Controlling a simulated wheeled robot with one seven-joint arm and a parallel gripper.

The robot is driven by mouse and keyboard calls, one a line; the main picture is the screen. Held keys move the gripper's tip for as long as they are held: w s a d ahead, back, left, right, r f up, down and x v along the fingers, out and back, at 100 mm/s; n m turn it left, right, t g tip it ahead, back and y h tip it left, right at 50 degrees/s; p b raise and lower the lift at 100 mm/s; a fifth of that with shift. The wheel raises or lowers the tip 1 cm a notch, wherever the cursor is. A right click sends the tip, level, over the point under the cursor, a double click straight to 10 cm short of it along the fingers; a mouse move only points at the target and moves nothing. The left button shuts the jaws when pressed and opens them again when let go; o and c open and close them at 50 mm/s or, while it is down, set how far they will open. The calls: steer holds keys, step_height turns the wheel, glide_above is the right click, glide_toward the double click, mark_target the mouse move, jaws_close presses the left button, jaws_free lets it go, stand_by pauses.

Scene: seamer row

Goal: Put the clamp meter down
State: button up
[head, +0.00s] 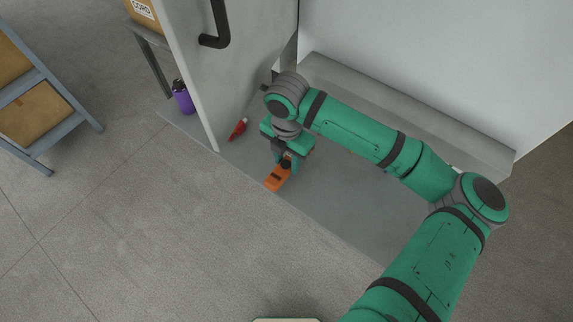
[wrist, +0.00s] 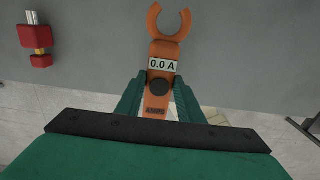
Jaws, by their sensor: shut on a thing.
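The orange clamp meter (head: 275,181) is in my gripper in the head view, near the front edge of a grey plate at floor level. In the wrist view the clamp meter (wrist: 163,52) shows its open-ended curved jaw, a "0.0 A" display and a dark round knob. My gripper (head: 287,165) is shut on its body, with one green finger on each side; the fingers also show in the wrist view (wrist: 158,98). I cannot tell whether the meter touches the plate.
A red object (head: 238,129) lies on the grey plate (head: 335,205) left of my gripper, by the open door (head: 205,75) with a black handle. A purple bottle (head: 183,98) stands beyond the door. A blue-grey shelf (head: 60,110) with boxes stands at left. The floor in front is clear.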

mark_target(287, 162)
steer(key=shift+w+f, duration=0.15)
steer(key=shift+f, duration=1.55)
steer(key=shift+a+f, duration=0.1)
steer(key=shift+f, duration=0.1)
steer(key=o, duration=1.2)
steer(key=shift+r, duration=0.1)
step_height(287, 162, up, 12)
steer(key=shift+r, duration=0.1)
